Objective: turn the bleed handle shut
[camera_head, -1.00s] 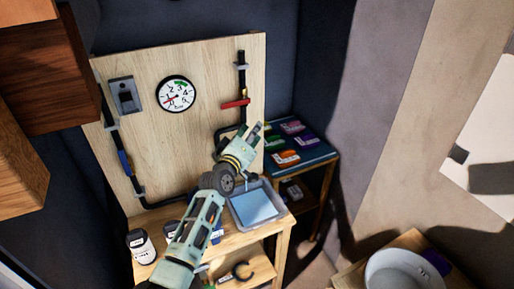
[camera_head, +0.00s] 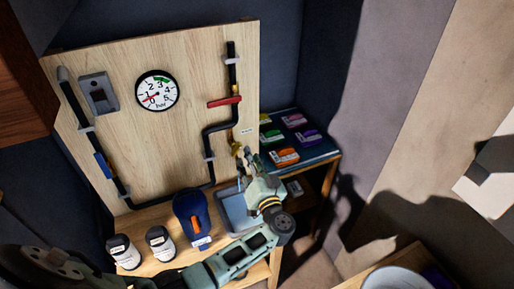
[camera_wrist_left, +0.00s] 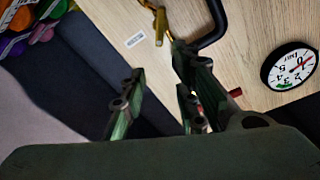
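The wooden board (camera_head: 150,130) carries black pipework. A small brass fitting (camera_head: 237,149), apparently the bleed valve with its handle, sits at the pipe's lower right end below a white label (camera_head: 247,131). In the left wrist view the brass piece (camera_wrist_left: 160,25) hangs beyond the fingertips, beside the black pipe bend. My left gripper (camera_head: 245,162) is just below the brass fitting in the head view and partly covers that area. In the left wrist view its fingers (camera_wrist_left: 158,90) are apart with nothing between them. Contact with the fitting is not seen. My right gripper is not in view.
A red lever (camera_head: 225,101) crosses the right pipe and a blue lever (camera_head: 104,166) lies along the left one. The gauge (camera_head: 157,91) needle points near 0 to 1. A pale tray (camera_head: 232,212), blue object (camera_head: 192,215) and two jars (camera_head: 124,251) stand on the bench.

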